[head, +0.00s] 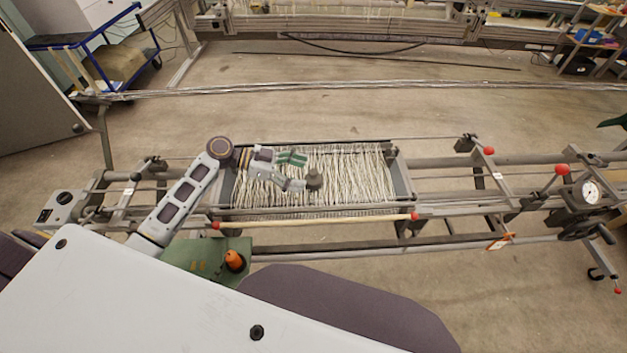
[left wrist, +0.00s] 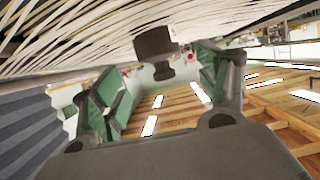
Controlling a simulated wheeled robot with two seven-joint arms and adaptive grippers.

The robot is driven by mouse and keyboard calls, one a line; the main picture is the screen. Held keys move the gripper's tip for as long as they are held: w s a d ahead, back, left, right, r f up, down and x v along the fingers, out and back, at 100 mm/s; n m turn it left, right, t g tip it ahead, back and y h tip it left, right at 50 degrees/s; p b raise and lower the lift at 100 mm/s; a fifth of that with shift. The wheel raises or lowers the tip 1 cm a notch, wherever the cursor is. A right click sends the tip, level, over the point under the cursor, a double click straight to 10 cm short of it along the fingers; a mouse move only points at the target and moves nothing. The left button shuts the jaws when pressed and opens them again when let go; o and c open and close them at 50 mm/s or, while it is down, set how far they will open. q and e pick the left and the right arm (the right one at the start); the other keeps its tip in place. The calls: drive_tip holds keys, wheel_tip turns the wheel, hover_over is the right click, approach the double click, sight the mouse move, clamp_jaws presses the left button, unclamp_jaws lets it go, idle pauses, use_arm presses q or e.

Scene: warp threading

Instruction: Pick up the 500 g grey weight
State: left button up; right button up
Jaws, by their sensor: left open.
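The grey weight (head: 314,178) is a small dark grey piece with a narrower knob. It rests on the pale warp threads (head: 350,178) stretched over the loom frame. My left gripper (head: 298,172) is open, its green-padded fingers just left of the weight and low over the threads. In the left wrist view the weight (left wrist: 155,45) shows beyond and between the open fingers (left wrist: 163,85), with a gap on both sides. That view is turned, with the threads at the top. Nothing is in the left fingers. My right gripper does not show.
A wooden rod with red ends (head: 315,221) runs along the loom's near side. A green block with an orange knob (head: 234,260) stands at the near left. A dial gauge (head: 590,193) and red-knobbed levers are at the right. The floor behind is mostly open.

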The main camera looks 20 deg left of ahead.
sight(314, 174)
use_arm(q)
drive_tip(key=p+x, duration=0.1)
drive_tip(key=x, duration=0.2)
drive_tip(key=shift+w+d+r, duration=0.1)
drive_tip(key=shift+w+d, duration=0.05)
drive_tip(key=shift+p+x, duration=0.3)
drive_tip(key=shift+x, duration=0.45)
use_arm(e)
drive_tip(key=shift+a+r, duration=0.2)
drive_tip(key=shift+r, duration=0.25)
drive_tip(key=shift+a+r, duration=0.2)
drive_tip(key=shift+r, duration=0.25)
use_arm(q)
drive_tip(key=c, duration=1.5)
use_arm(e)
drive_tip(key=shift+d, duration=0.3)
use_arm(q)
drive_tip(key=shift+r, duration=0.15)
wheel_tip(314, 174, up, 8)
drive_tip(key=shift+f+b, duration=0.15)
drive_tip(key=shift+b, duration=0.5)
drive_tip(key=shift+r, duration=1.05)
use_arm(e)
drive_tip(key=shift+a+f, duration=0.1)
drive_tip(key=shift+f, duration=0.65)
